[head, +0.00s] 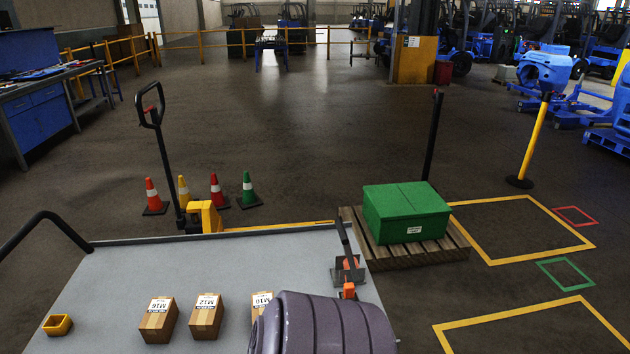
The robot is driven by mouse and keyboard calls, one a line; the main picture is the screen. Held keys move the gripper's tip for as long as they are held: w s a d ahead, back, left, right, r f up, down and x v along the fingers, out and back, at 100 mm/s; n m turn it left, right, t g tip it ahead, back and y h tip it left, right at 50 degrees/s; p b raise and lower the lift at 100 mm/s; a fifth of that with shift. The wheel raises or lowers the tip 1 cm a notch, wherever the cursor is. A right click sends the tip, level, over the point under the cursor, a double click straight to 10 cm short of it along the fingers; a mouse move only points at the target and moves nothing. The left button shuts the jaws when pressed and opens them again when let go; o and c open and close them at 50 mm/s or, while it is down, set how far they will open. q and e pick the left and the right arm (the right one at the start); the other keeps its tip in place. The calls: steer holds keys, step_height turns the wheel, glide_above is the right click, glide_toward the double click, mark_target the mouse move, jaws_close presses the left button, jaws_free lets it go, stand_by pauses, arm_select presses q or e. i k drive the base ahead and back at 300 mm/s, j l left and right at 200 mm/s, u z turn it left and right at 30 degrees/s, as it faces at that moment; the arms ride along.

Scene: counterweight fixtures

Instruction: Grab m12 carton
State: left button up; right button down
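The M12 carton (206,317) is a small brown box with a tan tape band and a white label on top. It sits on the grey cart top (150,275), the middle one of three similar cartons. The M16 carton (158,321) is just to its left. A third carton (261,303) is to its right, its label partly covered by a large ribbed grey-purple form at the bottom edge. Nothing touches the M12 carton. Neither of my grippers shows in the head view.
A small yellow bin (58,325) sits at the cart's left. A metal bracket with orange parts (347,271) is at its right edge. Beyond are a green box (405,212) on a wooden pallet (447,248), traffic cones (216,191) and a pallet-jack handle (153,112).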

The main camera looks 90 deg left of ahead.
mark_target(205, 323)
steer(key=u, duration=3.55)
